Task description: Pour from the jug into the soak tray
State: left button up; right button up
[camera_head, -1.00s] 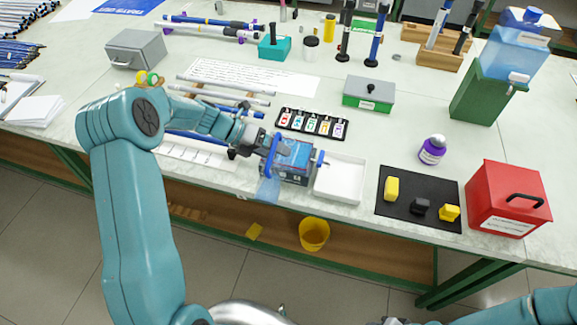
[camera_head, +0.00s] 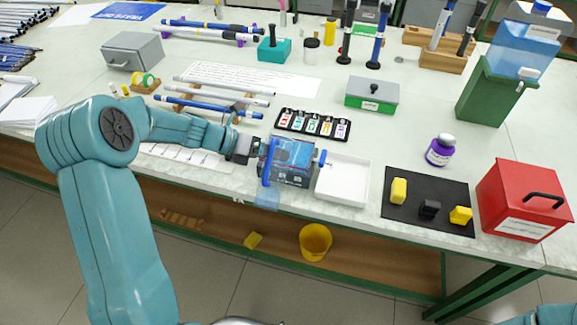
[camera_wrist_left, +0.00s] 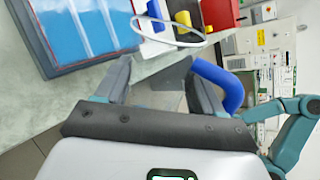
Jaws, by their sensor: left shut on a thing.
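My left gripper (camera_head: 252,151) is at the front of the bench, shut on the blue handle (camera_head: 269,162) of a clear jug. The handle also shows in the left wrist view (camera_wrist_left: 222,82), between the fingers and to their right, with the jug's thin clear rim (camera_wrist_left: 168,42) beyond. The jug's clear body is hard to make out, so its tilt and contents are unclear. A dark box with blue compartments (camera_head: 291,177) stands beside it. The shallow white tray (camera_head: 343,196), apparently the soak tray, is right of that box and looks empty. My right gripper is out of view.
A card of colored tags (camera_head: 313,124) lies behind the box. Right of the tray are a black mat (camera_head: 430,190) with small blocks, a purple bottle (camera_head: 440,150) and a red box (camera_head: 524,200). Rods on a rack (camera_head: 215,100) lie left.

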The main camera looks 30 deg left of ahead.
pick_arm(q)
jog(key=m+t+b, duration=0.1)
jog(key=b, duration=0.4)
jog(key=shift+r+t, duration=0.15)
jog(key=shift+t, duration=0.15)
jog(key=shift+r+b, duration=0.2)
jog(key=shift+b, duration=0.15)
jog(key=shift+r, duration=0.3)
